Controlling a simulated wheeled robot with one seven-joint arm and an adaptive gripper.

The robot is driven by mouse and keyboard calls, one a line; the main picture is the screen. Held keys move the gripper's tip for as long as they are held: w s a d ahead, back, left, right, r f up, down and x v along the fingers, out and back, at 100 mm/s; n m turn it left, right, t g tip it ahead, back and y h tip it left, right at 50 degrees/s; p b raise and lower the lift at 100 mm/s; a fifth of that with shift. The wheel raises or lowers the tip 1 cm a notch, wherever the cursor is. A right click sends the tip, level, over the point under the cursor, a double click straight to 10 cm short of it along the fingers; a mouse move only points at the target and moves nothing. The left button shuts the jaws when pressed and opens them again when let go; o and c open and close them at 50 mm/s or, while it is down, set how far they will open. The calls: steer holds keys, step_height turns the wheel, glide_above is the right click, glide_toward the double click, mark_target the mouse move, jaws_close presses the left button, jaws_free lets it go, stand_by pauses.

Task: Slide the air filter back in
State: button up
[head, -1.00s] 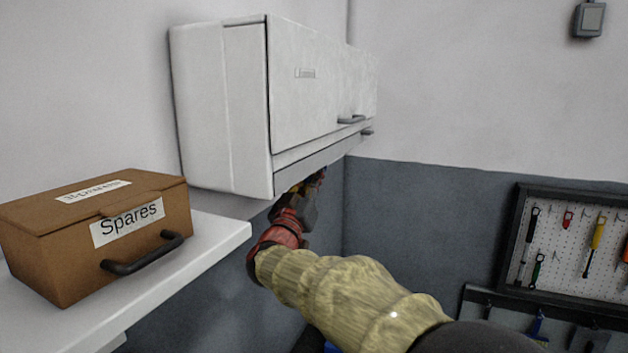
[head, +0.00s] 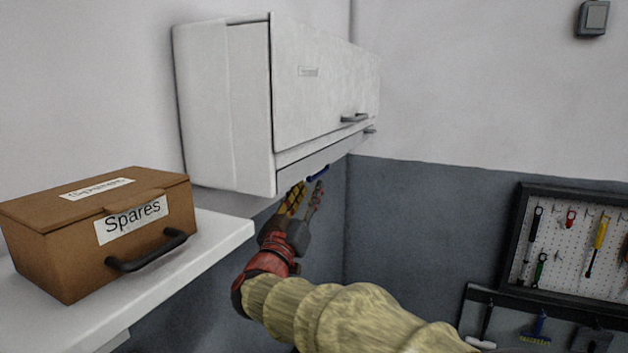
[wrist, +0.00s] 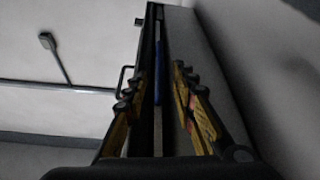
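A white wall cabinet (head: 325,85) hangs at upper centre. A short blue bar (head: 317,173) shows at its lower edge; it may be the air filter's grip, but the filter's body is hidden. My gripper (head: 306,187) is below the cabinet, close to the bar, with yellow-and-black fingers apart. In the wrist view my gripper (wrist: 160,78) is open, and a blue strip (wrist: 157,70) lies along a narrow slot between the fingers, nearer the left one. Neither finger can be seen closed on it.
A brown Spares box (head: 105,230) stands on a white shelf (head: 205,250) at left, near my arm. The cabinet has grey handles (head: 354,117) on its front. A tool pegboard (head: 575,240) hangs at right.

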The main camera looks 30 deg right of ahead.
steer(key=shift+v, duration=2.8)
